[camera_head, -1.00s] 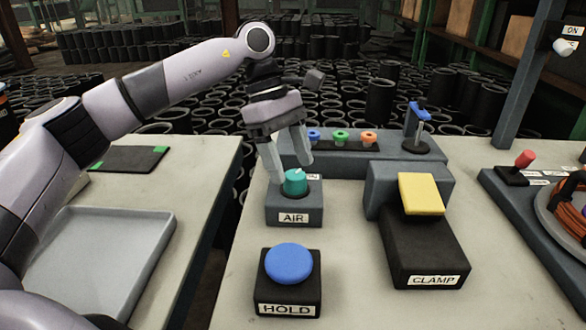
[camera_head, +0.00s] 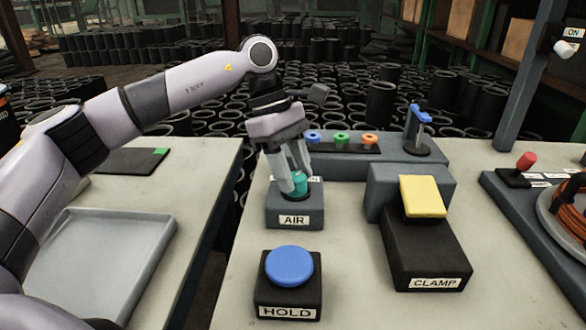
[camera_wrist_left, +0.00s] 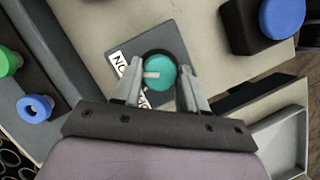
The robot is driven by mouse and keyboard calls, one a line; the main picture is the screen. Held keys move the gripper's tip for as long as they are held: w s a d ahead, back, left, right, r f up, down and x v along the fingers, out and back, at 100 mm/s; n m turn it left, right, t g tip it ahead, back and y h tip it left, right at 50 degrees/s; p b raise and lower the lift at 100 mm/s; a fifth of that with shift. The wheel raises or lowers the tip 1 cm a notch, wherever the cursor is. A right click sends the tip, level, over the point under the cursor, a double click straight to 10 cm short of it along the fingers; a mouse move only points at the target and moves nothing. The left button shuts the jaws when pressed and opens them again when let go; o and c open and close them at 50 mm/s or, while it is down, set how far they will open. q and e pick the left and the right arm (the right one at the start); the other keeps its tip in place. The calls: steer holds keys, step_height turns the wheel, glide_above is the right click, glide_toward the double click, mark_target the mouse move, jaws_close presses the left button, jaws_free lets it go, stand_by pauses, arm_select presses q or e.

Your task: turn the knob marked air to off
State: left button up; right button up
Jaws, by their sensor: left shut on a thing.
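The teal knob (camera_head: 299,186) sits on top of a grey box marked AIR (camera_head: 294,220) on the bench. My left gripper (camera_head: 295,186) comes down from above and is shut on the knob, one finger on each side. In the left wrist view the knob (camera_wrist_left: 159,73) lies between the two fingers, with a pale pointer mark on its left half. A white label (camera_wrist_left: 120,68) beside the knob is partly covered by a finger; I read only part of its lettering. My right gripper is not in view.
A blue HOLD button (camera_head: 289,266) stands in front of the AIR box. A black CLAMP unit with a yellow top (camera_head: 422,196) is to the right. Blue, green and orange pieces sit on a rack (camera_head: 342,147) behind. A grey tray (camera_head: 100,255) lies at left.

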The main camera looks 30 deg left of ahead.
arm_select(q)
steer(key=n+t, duration=0.1)
steer(key=n, duration=0.2)
steer(key=n+t+b, duration=0.1)
steer(key=n, duration=0.2)
steer(key=shift+s, duration=0.2)
steer(key=n+t, duration=0.1)
steer(key=n, duration=0.1)
steer(key=n+t+y, duration=0.1)
steer(key=n, duration=0.2)
steer(key=shift+d+b, duration=0.1)
steer(key=shift+b, duration=0.3)
steer(key=shift+n, duration=0.3)
steer(key=o, duration=1)
steer(key=shift+s+r, duration=0.1)
steer(key=shift+p+v, duration=0.45)
steer(key=shift+v, duration=3.05)
steer(key=shift+d, duration=0.1)
